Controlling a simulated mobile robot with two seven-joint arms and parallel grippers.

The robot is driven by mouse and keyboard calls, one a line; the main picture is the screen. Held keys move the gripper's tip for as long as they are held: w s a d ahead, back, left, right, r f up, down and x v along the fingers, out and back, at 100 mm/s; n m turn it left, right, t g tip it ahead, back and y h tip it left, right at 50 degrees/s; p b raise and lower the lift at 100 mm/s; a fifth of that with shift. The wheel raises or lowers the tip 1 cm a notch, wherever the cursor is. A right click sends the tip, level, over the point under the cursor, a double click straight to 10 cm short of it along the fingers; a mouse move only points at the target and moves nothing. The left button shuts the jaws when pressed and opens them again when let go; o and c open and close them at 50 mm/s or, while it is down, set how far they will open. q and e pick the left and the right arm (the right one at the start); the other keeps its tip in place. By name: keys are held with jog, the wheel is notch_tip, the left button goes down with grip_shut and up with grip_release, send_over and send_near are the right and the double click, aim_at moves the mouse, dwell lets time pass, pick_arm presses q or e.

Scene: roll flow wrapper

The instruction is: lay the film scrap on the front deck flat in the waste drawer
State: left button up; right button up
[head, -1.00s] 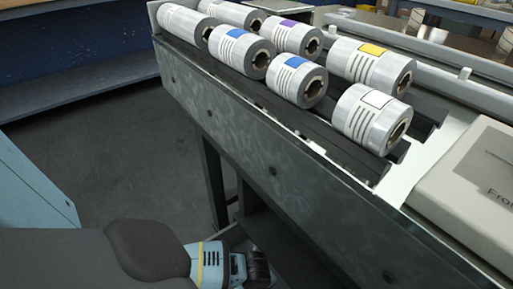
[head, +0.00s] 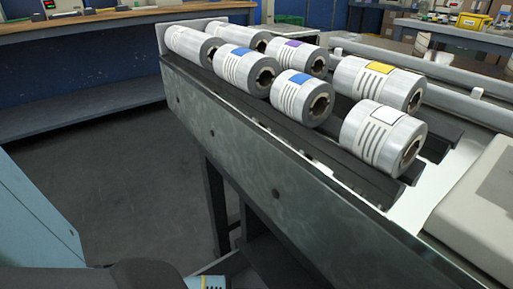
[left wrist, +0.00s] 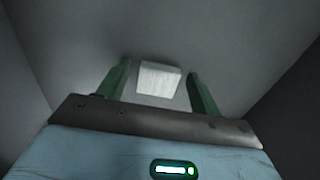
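In the left wrist view a small pale square, which looks like the film scrap (left wrist: 159,79), shows beyond and between the two green fingers of my left gripper (left wrist: 160,84). The fingers are apart, with a gap on each side of the scrap. Grey walls to the left and right make the space look like the inside of the waste drawer (left wrist: 235,45). The scrap appears flat against its grey floor. In the head view only part of my left arm shows at the bottom edge; its gripper is out of frame. My right gripper is not in view.
Several wrapped film rolls (head: 379,137) lie on the dark rails of the machine (head: 270,170). A pale box-shaped cover (head: 480,215) is at the right. A wooden-topped bench (head: 110,25) stands at the back left. The dark floor (head: 110,160) between is clear.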

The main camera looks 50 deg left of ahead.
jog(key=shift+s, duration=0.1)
pick_arm(q)
jog(key=shift+r, duration=0.2)
notch_tip(320, 180, up, 12)
jog(key=p, duration=0.6)
jog(key=shift+p, duration=0.35)
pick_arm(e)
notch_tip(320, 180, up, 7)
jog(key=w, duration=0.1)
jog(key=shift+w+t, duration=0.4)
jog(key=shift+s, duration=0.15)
